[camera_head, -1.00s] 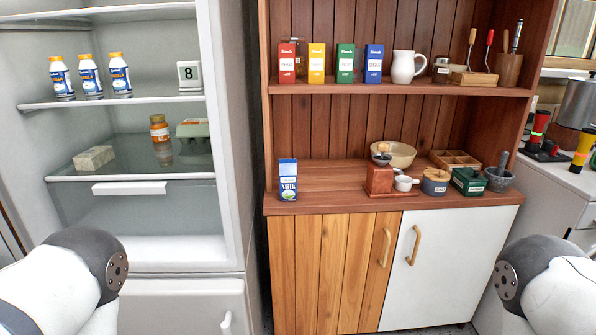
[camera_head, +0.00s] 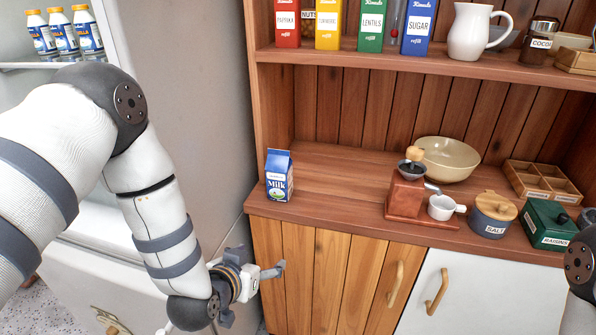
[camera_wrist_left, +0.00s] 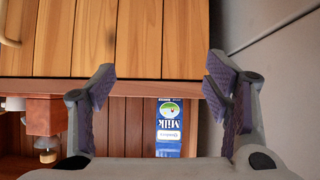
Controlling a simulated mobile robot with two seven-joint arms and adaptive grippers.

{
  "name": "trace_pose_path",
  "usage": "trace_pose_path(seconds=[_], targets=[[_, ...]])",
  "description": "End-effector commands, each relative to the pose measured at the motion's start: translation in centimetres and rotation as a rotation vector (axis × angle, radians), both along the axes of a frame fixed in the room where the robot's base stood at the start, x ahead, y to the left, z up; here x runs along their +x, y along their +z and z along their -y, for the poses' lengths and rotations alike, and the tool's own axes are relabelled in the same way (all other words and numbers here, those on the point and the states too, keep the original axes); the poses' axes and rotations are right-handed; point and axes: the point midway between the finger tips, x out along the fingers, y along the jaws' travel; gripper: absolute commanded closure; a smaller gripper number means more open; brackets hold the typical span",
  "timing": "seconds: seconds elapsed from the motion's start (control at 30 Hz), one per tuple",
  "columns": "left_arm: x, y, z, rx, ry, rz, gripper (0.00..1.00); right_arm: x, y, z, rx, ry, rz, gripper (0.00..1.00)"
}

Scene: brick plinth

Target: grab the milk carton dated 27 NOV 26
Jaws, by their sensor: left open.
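A blue and white milk carton (camera_head: 279,176) stands upright on the hutch counter at its left end. No date can be read on it. It also shows upside down in the left wrist view (camera_wrist_left: 169,127), beyond the counter edge and between the fingers in the picture. My left gripper (camera_head: 262,262) is open and empty, in front of the wooden cupboard door, below and apart from the carton. Its two fingers (camera_wrist_left: 160,88) stand wide apart in the wrist view. My right gripper is out of view; only a part of my right arm shows at the right edge.
A coffee grinder (camera_head: 407,190), white cup (camera_head: 442,207), salt jar (camera_head: 492,214) and bowl (camera_head: 447,157) stand right of the carton, with bare counter between. The counter edge (camera_head: 330,225) lies above my gripper. The fridge side (camera_head: 190,100) is at left.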

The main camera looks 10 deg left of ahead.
Motion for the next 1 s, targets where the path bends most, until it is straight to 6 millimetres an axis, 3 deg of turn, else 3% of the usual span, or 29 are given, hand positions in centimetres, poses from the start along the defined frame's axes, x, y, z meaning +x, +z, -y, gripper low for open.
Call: trace_pose_path(seconds=[0.03,0.1,0.23,0.5,0.67,0.8,1.0], targets=[[3.3,3.4,-0.1,0.001,0.010,0.123,0.29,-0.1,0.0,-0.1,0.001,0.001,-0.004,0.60],[6.4,7.4,-0.3,0.009,0.020,0.261,0.29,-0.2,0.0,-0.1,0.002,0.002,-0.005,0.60],[9.0,11.4,-0.5,0.016,0.033,0.387,0.29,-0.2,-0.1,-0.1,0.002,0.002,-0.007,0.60],[14.4,10.2,-0.4,0.017,0.036,0.397,0.29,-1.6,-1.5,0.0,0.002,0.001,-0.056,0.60],[16.4,10.0,-0.3,0.017,0.035,0.398,0.29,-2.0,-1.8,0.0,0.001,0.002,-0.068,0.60],[19.2,9.5,-0.4,0.018,0.035,0.397,0.29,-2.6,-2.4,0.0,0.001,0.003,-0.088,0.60],[21.0,9.4,-0.3,0.017,0.035,0.397,0.29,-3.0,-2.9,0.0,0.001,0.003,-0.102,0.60]])
